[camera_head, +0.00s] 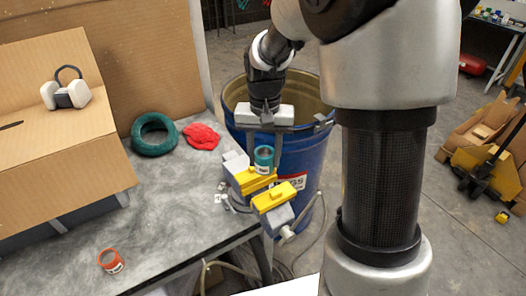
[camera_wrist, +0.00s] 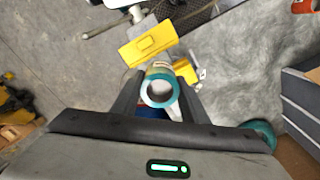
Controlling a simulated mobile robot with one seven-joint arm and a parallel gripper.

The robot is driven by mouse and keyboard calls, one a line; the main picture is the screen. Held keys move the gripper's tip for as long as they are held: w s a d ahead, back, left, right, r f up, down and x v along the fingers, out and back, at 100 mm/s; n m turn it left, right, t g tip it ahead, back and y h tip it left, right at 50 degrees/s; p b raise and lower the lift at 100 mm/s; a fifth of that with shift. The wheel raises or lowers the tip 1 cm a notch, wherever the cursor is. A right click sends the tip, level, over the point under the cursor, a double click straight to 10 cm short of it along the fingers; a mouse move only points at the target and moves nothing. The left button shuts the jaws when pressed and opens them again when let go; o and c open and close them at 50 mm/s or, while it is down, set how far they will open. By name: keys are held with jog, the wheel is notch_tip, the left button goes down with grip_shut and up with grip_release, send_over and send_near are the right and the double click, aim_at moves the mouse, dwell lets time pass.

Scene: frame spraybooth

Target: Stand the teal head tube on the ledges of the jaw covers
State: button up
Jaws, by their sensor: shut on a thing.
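The teal head tube (camera_head: 264,157) is a short upright tube with a pale label. My gripper (camera_head: 264,150) is shut on it, with a finger on either side. In the wrist view I look down into the tube's open end (camera_wrist: 160,88). The tube shows just above or at the yellow jaw covers of the grey vise. One cover (camera_head: 258,181) is behind and the other (camera_head: 273,197) is in front. In the wrist view the covers (camera_wrist: 147,44) lie past the tube. I cannot tell whether the tube touches the ledges.
The vise (camera_head: 237,167) is at the table's right edge, beside a blue drum (camera_head: 310,160). A cardboard box (camera_head: 60,160) stands at left.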

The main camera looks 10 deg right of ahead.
aim_at(271, 198)
jog(key=shift+f+b, duration=1.65)
jog(key=shift+f, duration=0.6)
jog(key=shift+f+b, duration=0.85)
jog(key=shift+f, duration=0.4)
jog(key=o, duration=1.3)
